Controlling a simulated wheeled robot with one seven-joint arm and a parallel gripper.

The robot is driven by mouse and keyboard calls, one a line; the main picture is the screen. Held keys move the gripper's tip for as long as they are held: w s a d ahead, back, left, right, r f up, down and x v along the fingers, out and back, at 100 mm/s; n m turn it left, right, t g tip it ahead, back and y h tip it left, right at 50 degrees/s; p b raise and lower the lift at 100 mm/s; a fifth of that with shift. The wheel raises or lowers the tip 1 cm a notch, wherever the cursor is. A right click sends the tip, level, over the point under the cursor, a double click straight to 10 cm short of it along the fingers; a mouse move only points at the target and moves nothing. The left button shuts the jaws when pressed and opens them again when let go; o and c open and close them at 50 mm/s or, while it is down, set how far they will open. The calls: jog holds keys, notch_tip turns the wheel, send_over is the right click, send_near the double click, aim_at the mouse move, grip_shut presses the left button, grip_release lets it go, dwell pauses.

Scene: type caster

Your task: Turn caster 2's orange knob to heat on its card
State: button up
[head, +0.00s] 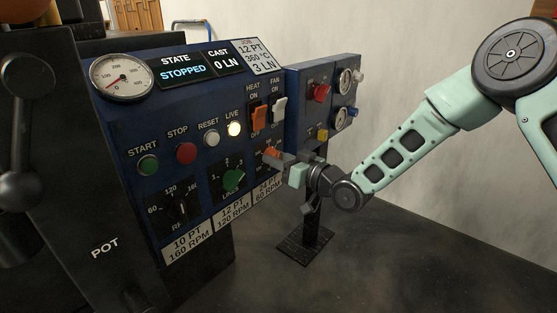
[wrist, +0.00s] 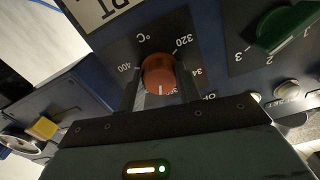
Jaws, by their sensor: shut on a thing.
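The orange knob (wrist: 159,74) sits on a black dial marked °C. In the wrist view 400 is at its left, 320 at its upper right and part of 34- at its right. Its white line points down toward my gripper's body, where the dial marks are hidden. My gripper (wrist: 160,96) has a finger on each side of the knob and is shut on it. In the head view the knob (head: 270,153) is partly covered by my gripper (head: 281,160). The job card (head: 258,55) at the panel's top reads 12 PT, 360 °C, 3 LN.
The blue panel (head: 190,130) shows STOPPED (head: 182,72) and 0 LN. Its LIVE lamp (head: 234,129) glows. The green knob (head: 233,179) is left of my gripper; orange and white switches (head: 279,108) are above. A side box (head: 320,75) stands to the right.

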jog(key=shift+n+b, duration=0.45)
jog(key=shift+n, duration=1.65)
jog(key=shift+f, duration=0.1)
jog(key=o, duration=1)
jog(key=shift+d, duration=0.1)
jog(key=p+v, duration=0.5)
jog(key=v, duration=1.2)
jog(key=shift+s, duration=0.2)
jog(key=shift+d, duration=0.15)
